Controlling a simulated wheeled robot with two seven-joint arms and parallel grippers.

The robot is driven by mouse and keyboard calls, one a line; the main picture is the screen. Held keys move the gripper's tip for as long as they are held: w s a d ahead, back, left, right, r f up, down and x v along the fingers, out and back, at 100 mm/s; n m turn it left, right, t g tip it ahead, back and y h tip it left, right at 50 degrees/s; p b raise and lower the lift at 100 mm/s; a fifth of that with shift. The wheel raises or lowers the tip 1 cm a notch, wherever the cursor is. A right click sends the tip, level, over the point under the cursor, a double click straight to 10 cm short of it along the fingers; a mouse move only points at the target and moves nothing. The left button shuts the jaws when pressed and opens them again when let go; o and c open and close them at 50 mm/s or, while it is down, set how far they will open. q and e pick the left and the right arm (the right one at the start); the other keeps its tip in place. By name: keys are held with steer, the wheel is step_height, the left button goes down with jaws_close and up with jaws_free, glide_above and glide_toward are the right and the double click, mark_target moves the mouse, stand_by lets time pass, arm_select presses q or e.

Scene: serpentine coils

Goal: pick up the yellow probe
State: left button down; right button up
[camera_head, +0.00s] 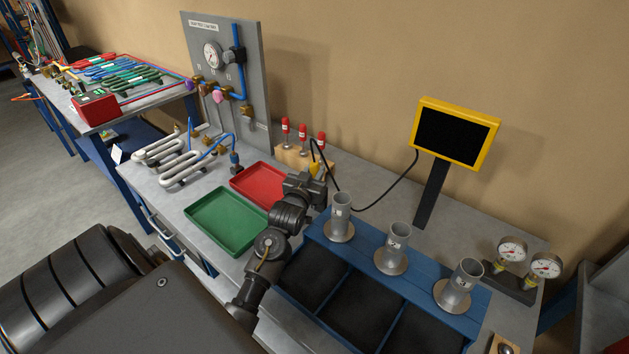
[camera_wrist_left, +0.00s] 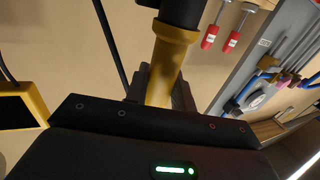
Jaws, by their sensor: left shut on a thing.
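The yellow probe (camera_head: 315,167) shows in the head view at the tip of my left gripper (camera_head: 305,183), with a black cable at its top. In the left wrist view the yellow probe (camera_wrist_left: 168,58) stands between the fingers of my left gripper (camera_wrist_left: 160,88), which are shut on it. Its lower end is hidden by the gripper body. The black cable runs from the probe to the yellow-framed monitor (camera_head: 453,132). My right gripper is not in view.
A red tray (camera_head: 262,172) and a green tray (camera_head: 226,222) lie left of my gripper. A wooden block (camera_head: 290,155) with several red-handled tools stands behind it. Metal cups, one of them (camera_head: 340,222), stand on a blue rack (camera_head: 360,258) at the right.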

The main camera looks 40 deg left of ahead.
arm_select(q)
steer(key=shift+r, duration=0.1)
steer(key=shift+r, duration=0.6)
step_height(320, 180, up, 17)
steer(key=b, duration=0.3)
steer(key=shift+f, duration=0.15)
steer(key=shift+f+b, duration=0.15)
steer(key=shift+b, duration=0.2)
steer(key=shift+f+b, duration=1.4)
steer(key=shift+f, duration=1.5)
